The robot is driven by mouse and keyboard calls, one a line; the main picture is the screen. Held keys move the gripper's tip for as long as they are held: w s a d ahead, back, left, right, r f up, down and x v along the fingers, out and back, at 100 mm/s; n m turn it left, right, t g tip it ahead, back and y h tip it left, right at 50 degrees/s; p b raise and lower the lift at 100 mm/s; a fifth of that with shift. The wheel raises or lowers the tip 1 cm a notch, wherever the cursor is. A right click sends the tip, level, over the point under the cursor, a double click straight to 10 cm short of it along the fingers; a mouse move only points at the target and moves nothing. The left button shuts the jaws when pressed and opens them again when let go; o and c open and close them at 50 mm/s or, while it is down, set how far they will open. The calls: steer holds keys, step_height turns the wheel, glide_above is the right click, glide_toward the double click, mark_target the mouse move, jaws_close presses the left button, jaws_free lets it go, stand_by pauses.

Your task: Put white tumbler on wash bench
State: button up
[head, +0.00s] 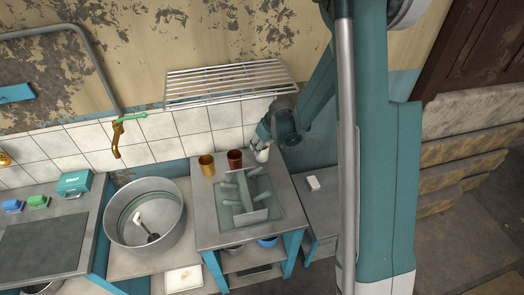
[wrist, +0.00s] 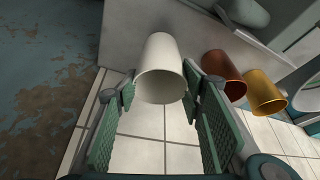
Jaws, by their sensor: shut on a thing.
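The white tumbler (wrist: 158,62) is between the two green-padded fingers of my gripper (wrist: 160,88) in the wrist view, with its mouth toward the camera. My gripper is shut on it. In the head view the white tumbler (head: 262,155) shows small below my gripper (head: 264,142), at the back right corner of the grey-topped bench (head: 210,234). I cannot tell whether its base touches the bench top. Which surface is the wash bench is not marked; a bench (head: 92,222) with a soap box stands at the left.
A red-brown cup (head: 235,158) and an amber cup (head: 207,166) stand left of the tumbler. A dish rack (head: 262,214) sits in front. A metal basin (head: 128,235) holds a brush. A slatted wall shelf (head: 228,82) hangs above. A lower surface (head: 318,208) lies right.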

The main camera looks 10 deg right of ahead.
steer(key=shift+f, duration=1.55)
steer(key=shift+f, duration=0.2)
steer(key=o, duration=0.9)
steer(key=shift+r, duration=0.25)
steer(key=shift+v, duration=2.35)
steer(key=s+d, duration=0.1)
steer(key=s, duration=0.2)
steer(key=s+d, duration=0.2)
steer(key=s, duration=0.2)
steer(key=s+d+b, duration=0.1)
steer(key=s, duration=0.3)
steer(key=shift+s+d+r, duration=0.1)
steer(key=shift+d, duration=0.25)
steer(key=shift+r, duration=0.1)
